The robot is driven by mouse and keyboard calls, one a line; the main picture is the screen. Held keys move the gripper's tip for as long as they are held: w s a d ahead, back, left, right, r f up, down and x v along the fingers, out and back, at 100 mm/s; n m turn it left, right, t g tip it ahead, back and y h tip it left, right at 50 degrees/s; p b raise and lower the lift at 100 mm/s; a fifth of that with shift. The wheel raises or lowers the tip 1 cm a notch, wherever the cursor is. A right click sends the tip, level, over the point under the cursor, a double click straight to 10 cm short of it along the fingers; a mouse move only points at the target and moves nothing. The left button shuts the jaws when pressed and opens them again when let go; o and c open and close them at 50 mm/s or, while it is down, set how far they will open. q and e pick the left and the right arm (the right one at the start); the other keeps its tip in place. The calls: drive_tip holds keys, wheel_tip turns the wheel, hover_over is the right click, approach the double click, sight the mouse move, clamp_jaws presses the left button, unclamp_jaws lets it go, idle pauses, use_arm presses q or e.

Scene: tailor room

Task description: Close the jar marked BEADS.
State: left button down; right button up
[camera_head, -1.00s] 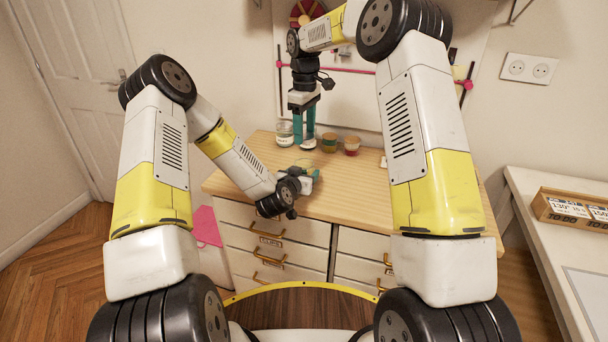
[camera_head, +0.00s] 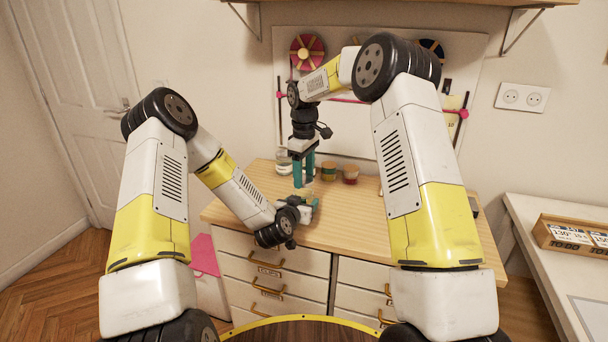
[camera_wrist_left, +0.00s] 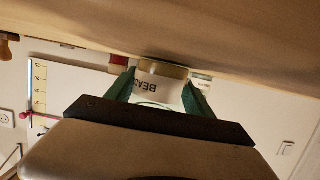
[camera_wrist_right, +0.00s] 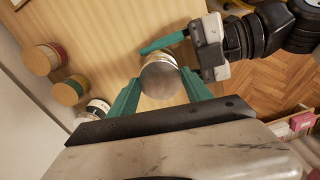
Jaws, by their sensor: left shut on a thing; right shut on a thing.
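The BEADS jar (camera_wrist_left: 163,87) stands between the teal fingers of my left gripper (camera_wrist_left: 165,93), which is shut on it. The left wrist view is upside down, with the label inverted. My right gripper (camera_head: 303,170) points down from above, over the left gripper (camera_head: 308,206). In the right wrist view, the right gripper (camera_wrist_right: 162,84) is shut on a round greyish lid (camera_wrist_right: 160,80). The pale jar side shows just beyond the lid, so the lid is over the jar. I cannot tell whether it sits fully on the rim.
Several other jars stand at the back of the wooden cabinet top: a pale one (camera_head: 284,163), a green-banded one (camera_head: 328,171) and a red-banded one (camera_head: 350,174).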

sight(303, 199)
drive_tip(key=shift+f, duration=0.1)
drive_tip(key=shift+f, duration=0.8)
drive_tip(key=shift+f, duration=0.6)
